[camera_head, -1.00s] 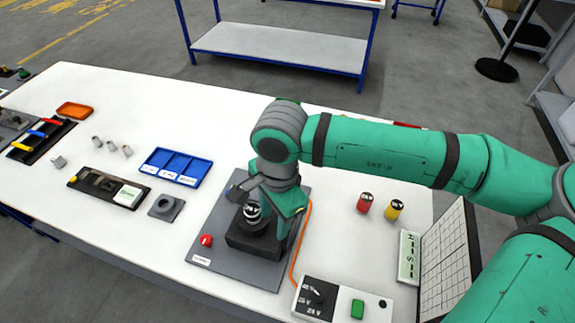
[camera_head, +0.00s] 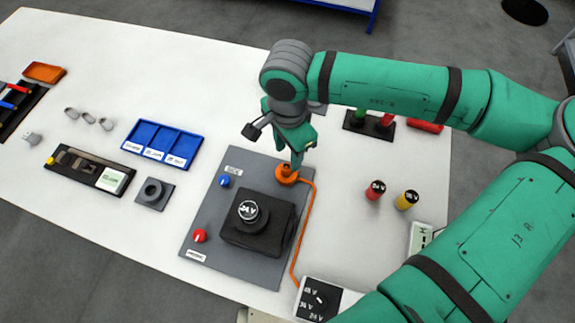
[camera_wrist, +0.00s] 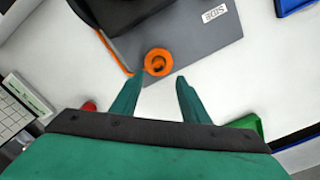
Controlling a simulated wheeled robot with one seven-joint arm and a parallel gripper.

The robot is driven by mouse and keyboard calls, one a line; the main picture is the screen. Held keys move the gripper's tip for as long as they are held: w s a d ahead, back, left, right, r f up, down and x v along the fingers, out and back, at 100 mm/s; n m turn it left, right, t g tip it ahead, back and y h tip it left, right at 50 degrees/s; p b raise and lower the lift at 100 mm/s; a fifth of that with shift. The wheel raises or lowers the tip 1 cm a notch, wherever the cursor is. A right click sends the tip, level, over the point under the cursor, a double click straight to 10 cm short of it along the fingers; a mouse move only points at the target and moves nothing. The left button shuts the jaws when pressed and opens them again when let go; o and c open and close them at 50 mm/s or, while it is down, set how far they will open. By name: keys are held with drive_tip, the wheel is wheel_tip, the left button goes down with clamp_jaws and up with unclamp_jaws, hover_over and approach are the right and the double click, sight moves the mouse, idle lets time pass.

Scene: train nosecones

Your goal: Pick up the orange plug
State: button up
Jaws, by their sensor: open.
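The orange plug (camera_head: 287,174) sits at the back right corner of the grey plate (camera_head: 215,215), with an orange cable running from it down the plate's right side. In the wrist view the plug (camera_wrist: 157,62) is a round orange ring just beyond the fingertips, roughly centred between them. My gripper (camera_head: 296,160) is right above the plug in the head view. In the wrist view my gripper (camera_wrist: 160,80) is open, with its two green fingers apart and nothing between them. I cannot tell the exact height gap to the plug.
Red (camera_head: 376,189) and yellow (camera_head: 407,199) cylinders stand to the right. A blue tray (camera_head: 162,143) lies left.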

sight(286, 165)
drive_tip(key=shift+s+a+f, duration=0.1)
drive_tip(key=shift+s+f, duration=0.05)
drive_tip(key=shift+f, duration=0.35)
drive_tip(key=shift+s+a+f, duration=0.1)
drive_tip(key=shift+s+f, duration=0.05)
drive_tip(key=shift+f, duration=0.3)
wheel_tip(286, 165, down, 3)
drive_tip(key=shift+s+f, duration=0.15)
drive_tip(key=shift+f, duration=0.65)
drive_tip(key=shift+c, duration=0.6)
clamp_jaws()
